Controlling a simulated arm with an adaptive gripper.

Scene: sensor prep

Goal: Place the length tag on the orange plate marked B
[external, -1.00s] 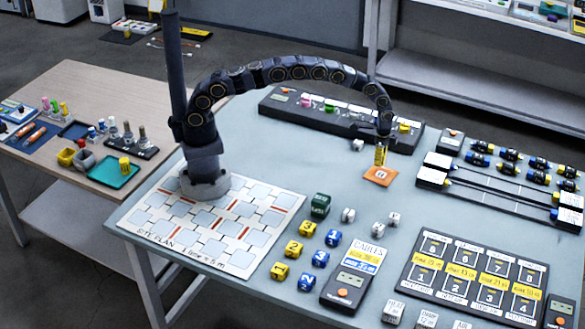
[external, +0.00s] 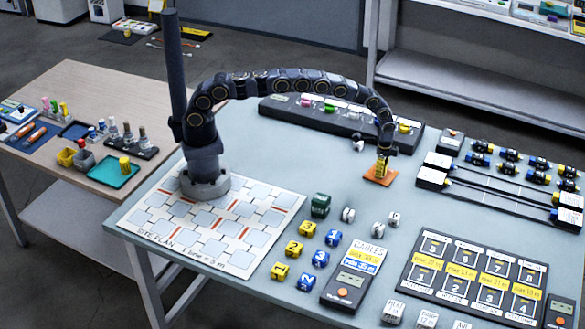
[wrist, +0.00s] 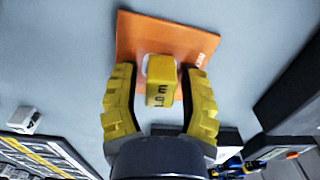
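The length tag is a yellow block with dark characters (wrist: 162,88), seen in the wrist view over the middle of the orange plate (wrist: 130,35). A white round patch shows partly behind the tag; the exact contact is hard to see. Small white lettering is on the plate's edge, too small to read, and the B is not readable. My gripper (wrist: 158,80) has its yellow fingers spread on both sides of the tag, with a visible gap at each side. In the external view my gripper (external: 384,158) is low over the orange plate (external: 380,177), hiding most of the tag.
A dark rack (external: 335,115) stands behind the plate. Several small white blocks (external: 378,229) lie in front of it. Long dark rails with cylinders (external: 500,190) are to the right. A dark labelled board (external: 470,275) is at the front right. The table left of the plate is clear.

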